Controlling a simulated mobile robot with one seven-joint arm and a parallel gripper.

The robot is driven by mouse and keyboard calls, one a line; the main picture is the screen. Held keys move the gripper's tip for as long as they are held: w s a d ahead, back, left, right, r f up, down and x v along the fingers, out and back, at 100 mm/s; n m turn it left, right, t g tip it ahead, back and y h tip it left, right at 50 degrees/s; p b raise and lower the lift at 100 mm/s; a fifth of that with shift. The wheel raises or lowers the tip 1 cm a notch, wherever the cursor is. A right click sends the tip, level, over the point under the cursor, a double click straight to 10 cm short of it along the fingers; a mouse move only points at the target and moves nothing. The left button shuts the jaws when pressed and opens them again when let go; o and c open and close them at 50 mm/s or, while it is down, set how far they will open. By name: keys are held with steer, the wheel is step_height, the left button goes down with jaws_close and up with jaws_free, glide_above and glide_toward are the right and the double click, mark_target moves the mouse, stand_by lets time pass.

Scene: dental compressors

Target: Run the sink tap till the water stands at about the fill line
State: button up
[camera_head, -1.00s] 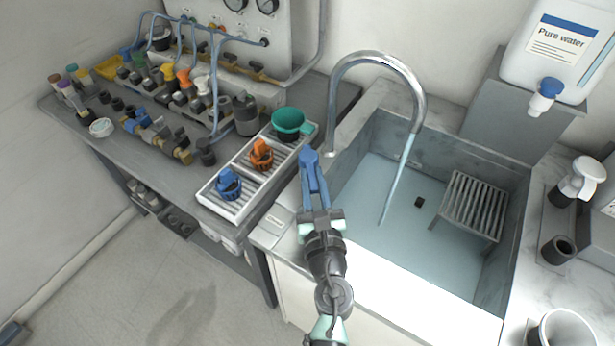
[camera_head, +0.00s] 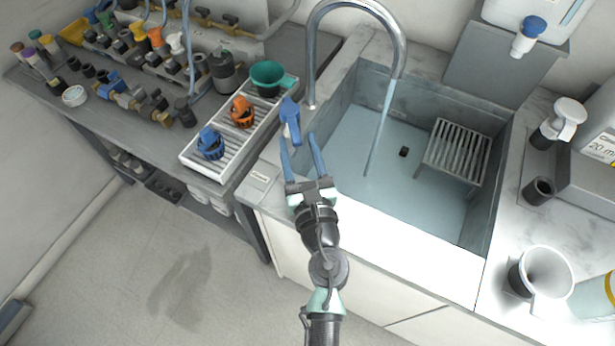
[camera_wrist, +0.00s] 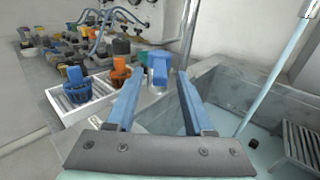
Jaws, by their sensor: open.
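The sink basin (camera_head: 481,222) has a curved metal tap (camera_head: 399,50). A pale stream of water (camera_head: 380,130) runs from its spout into the basin. Light blue water (camera_head: 345,165) covers the basin floor, but I cannot read its depth, and I cannot make out the fill line. The blue tap handle (camera_head: 291,120) stands at the sink's left rim, and it also shows in the wrist view (camera_wrist: 157,66). My gripper (camera_head: 300,140) is open and empty, its two blue fingers spread on the near side of the handle, apart from it.
A white slatted tray (camera_head: 232,160) with blue and orange fittings and a green cup (camera_head: 268,75) lies left of the handle. A grey rack (camera_head: 455,150) stands in the basin at right. A white funnel cup (camera_head: 540,272) stands on the right counter.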

steer(key=b+v, duration=0.1)
steer(key=v, duration=0.8)
steer(key=shift+s, duration=0.2)
stand_by(6.9)
